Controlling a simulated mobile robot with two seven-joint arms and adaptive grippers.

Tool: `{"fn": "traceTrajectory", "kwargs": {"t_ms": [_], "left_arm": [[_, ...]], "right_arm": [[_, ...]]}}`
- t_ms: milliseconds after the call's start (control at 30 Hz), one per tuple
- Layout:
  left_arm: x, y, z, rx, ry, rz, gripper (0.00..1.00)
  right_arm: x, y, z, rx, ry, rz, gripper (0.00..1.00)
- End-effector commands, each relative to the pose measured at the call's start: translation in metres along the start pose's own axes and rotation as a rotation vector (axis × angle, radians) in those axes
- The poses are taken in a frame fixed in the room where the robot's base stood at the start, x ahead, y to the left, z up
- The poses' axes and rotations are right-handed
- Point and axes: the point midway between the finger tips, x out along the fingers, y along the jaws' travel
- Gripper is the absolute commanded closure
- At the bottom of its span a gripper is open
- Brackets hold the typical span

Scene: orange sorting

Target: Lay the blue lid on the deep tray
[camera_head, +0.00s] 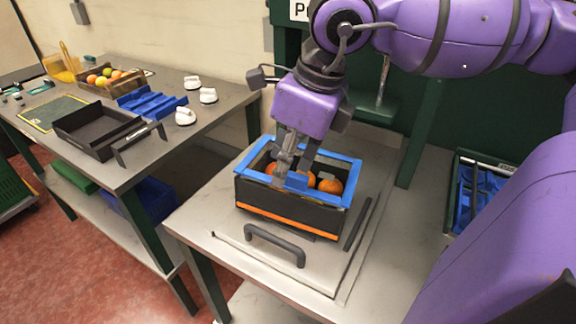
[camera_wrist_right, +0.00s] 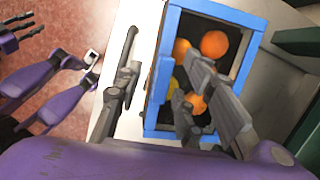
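The deep tray (camera_head: 285,215) is a black box with an orange stripe, standing on the grey table and holding several oranges (camera_head: 330,186). A blue rectangular frame, seemingly the lid (camera_head: 257,154), lies around its top edge; the wrist view shows it too (camera_wrist_right: 160,75), with the middle open. My right gripper (camera_head: 297,172) points down at the tray, its fingers apart over the opening, near a small blue tab on the front side. Whether the fingers touch the tab is unclear. In the wrist view, dark fingers (camera_wrist_right: 18,30) at the left edge seem to be my left gripper; their grip is unclear.
A dark handle (camera_head: 275,245) is in front of the tray. The left table holds a black shallow tray (camera_head: 82,124), blue pieces (camera_head: 150,103), white knobs (camera_head: 208,95) and a fruit crate (camera_head: 92,88). A bin with blue contents (camera_head: 455,195) stands at right.

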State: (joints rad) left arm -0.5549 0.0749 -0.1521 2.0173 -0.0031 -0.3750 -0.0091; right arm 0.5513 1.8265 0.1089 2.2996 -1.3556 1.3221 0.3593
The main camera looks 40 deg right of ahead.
Motion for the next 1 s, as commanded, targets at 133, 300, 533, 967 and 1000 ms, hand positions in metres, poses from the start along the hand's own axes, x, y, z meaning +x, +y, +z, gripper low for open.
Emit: {"fn": "traceTrajectory", "kwargs": {"t_ms": [133,300,533,967,1000], "left_arm": [[-0.001,0.0,-0.003,0.0,0.004,0.0,0.68],[-0.002,0.0,-0.005,0.0,0.006,0.0,0.68],[-0.002,0.0,-0.005,0.0,0.006,0.0,0.68],[-0.001,0.0,-0.002,0.0,0.002,0.0,0.68],[-0.001,0.0,-0.002,0.0,0.002,0.0,0.68]], "right_arm": [[-0.013,0.0,0.004,0.0,-0.002,-0.001,0.64],[-0.026,0.0,0.007,-0.001,-0.002,-0.002,0.64],[-0.043,0.0,0.012,-0.001,-0.001,-0.002,0.64],[-0.07,0.0,0.019,-0.001,0.0,0.0,0.64],[-0.071,0.0,0.02,-0.001,0.0,0.0,0.64]]}}
